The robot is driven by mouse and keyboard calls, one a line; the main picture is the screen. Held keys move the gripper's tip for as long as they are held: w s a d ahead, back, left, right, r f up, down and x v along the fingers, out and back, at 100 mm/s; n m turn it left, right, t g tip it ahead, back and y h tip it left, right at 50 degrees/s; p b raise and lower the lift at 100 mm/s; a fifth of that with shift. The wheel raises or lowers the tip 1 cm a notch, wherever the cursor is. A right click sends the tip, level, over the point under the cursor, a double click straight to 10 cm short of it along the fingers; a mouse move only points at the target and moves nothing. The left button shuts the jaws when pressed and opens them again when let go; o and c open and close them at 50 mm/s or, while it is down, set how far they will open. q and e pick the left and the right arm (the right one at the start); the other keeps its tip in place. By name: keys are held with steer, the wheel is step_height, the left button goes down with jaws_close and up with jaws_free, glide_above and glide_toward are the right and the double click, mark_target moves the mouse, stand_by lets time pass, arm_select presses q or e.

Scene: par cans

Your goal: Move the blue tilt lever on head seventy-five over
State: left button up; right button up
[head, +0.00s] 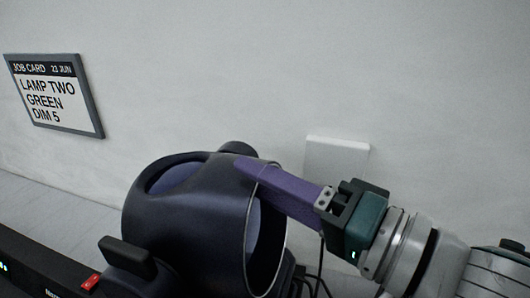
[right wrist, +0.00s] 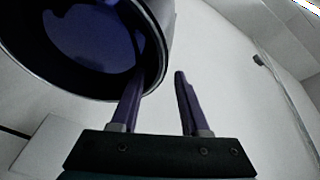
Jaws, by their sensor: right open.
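A dark lamp head (head: 185,215) stands at the lower middle of the head view, its round open end facing right. The right wrist view shows its rim and blue-tinted inside (right wrist: 95,40). My right gripper (head: 246,168), with purple fingers, reaches in from the right to the upper rim. In the right wrist view its jaws (right wrist: 160,76) are open with nothing between them; the left finger overlaps the rim, and I cannot tell if it touches. I cannot make out a blue tilt lever or the number seventy-five. My left gripper is not in view.
A job card (head: 56,98) on the wall reads "LAMP TWO GREEN DIM 5". A black bar with a red switch (head: 91,282) lies at the lower left. A white wall plate (head: 336,157) is behind the gripper, and dark cables hang below it.

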steer(key=shift+c, duration=0.2)
jaws_close()
steer(key=shift+r, duration=0.15)
stand_by(0.9)
